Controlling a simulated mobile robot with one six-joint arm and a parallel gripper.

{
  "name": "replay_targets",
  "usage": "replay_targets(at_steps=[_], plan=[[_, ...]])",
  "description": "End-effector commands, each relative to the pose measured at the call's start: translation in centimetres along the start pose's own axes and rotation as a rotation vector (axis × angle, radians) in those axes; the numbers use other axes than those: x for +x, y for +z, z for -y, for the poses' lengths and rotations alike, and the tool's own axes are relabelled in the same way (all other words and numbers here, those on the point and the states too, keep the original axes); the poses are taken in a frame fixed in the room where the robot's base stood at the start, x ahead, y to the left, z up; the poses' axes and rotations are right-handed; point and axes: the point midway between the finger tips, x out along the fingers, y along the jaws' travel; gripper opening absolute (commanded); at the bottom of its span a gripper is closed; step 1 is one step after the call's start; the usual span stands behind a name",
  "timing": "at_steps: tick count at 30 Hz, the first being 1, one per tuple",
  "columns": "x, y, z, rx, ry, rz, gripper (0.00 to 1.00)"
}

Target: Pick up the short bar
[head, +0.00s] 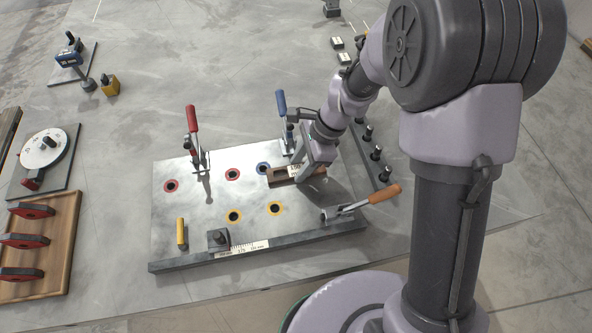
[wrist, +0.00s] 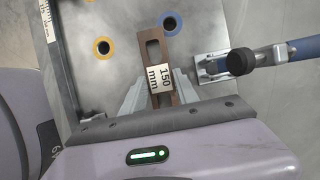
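A brown slotted bar (head: 280,179) with a white label lies at the right part of the grey fixture plate (head: 200,215). In the wrist view the bar (wrist: 153,50) runs up from between my fingers, and its label reads 150 mm. No other such bar shows to compare its length. My gripper (wrist: 162,82) points down, with one grey finger on each side of the bar at the label. The fingertips look very near its sides; I cannot tell whether they touch. In the head view my gripper (head: 301,174) partly hides the bar's right end.
Toggle clamps with red (head: 192,118), blue (head: 281,103) and orange (head: 384,194) handles stand around the plate; the blue one is close to my gripper. Dark pegs (head: 376,153) stand to the right. A wooden tray (head: 62,238) with red-and-black parts lies at left.

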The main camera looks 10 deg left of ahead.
Motion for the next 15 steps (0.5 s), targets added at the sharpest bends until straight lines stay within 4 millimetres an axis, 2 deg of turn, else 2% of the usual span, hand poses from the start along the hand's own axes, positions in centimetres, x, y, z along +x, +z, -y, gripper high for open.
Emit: replay_targets(at_steps=[1,3,4,15], plan=[[-0.02,0.01,0.02,0.0,0.0,0.0,0.17],[-0.03,0.01,0.02,0.0,0.0,0.0,0.03],[-0.03,0.01,0.02,0.0,0.0,0.0,0.0],[-0.11,0.04,0.05,0.0,-0.001,0.001,0.0]])
